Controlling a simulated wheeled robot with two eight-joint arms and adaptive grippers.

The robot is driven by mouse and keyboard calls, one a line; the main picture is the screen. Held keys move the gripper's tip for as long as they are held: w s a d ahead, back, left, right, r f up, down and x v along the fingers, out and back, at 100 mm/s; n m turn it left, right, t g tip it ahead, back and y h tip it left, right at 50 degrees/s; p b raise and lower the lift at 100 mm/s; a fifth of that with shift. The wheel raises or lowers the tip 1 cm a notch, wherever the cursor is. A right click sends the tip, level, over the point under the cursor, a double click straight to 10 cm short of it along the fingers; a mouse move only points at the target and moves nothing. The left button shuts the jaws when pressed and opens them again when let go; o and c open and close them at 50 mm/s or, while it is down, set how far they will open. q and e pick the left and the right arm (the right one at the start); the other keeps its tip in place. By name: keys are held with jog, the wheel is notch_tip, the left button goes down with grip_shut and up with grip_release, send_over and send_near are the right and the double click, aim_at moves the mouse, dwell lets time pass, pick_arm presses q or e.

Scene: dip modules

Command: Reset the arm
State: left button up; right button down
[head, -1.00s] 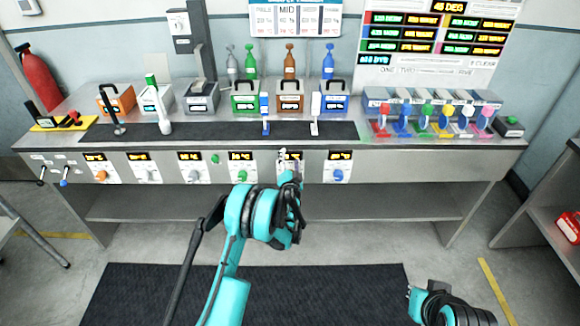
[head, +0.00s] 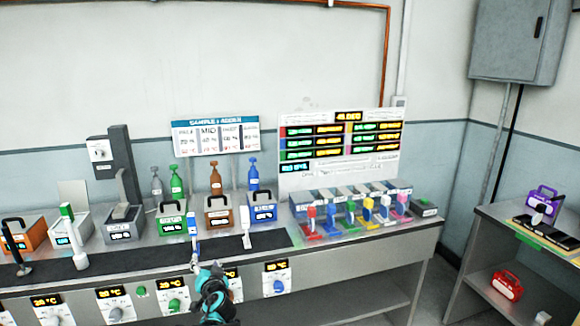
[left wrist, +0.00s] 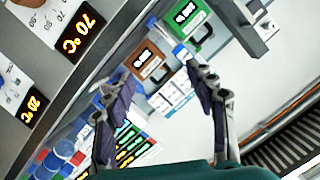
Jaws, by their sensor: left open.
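Beyond the fingers lie a brown box (left wrist: 148,60) and a green box (left wrist: 184,32) with displays. My left arm is cut off by the lower edge of the head view. My right gripper is in neither current view.
The bench (head: 355,252) carries coloured handled boxes, bottles and a row of coloured dispensers (head: 350,215). Knobs and temperature displays line its front. A side table (head: 470,245) stands at the right, with a red case (head: 507,285) on its lower shelf.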

pick_arm(q)
jog(key=s+r+n+g+h, duration=0.1)
jog(key=s+r+g, duration=0.15)
jog(key=s, duration=0.65)
jog(key=s+r+n+g+h, duration=0.1)
jog(key=s+r, duration=0.2)
jog(key=s, duration=0.6)
jog(key=s+d+f+g+h, duration=0.1)
jog(key=s+d+f, duration=0.1)
jog(key=s, duration=0.5)
jog(key=s+d+f+g+h, duration=0.1)
jog(key=s+d, duration=0.3)
jog(key=s, duration=0.4)
jog(key=s+d+f+g+h, duration=0.1)
jog(key=s+d+f+h, duration=0.1)
jog(key=s, duration=0.6)
notch_tip(320, 180, down, 2)
jog(key=shift+d+f+g+h, duration=0.1)
jog(key=shift+d+g+h, duration=0.25)
jog(key=shift+d, duration=0.5)
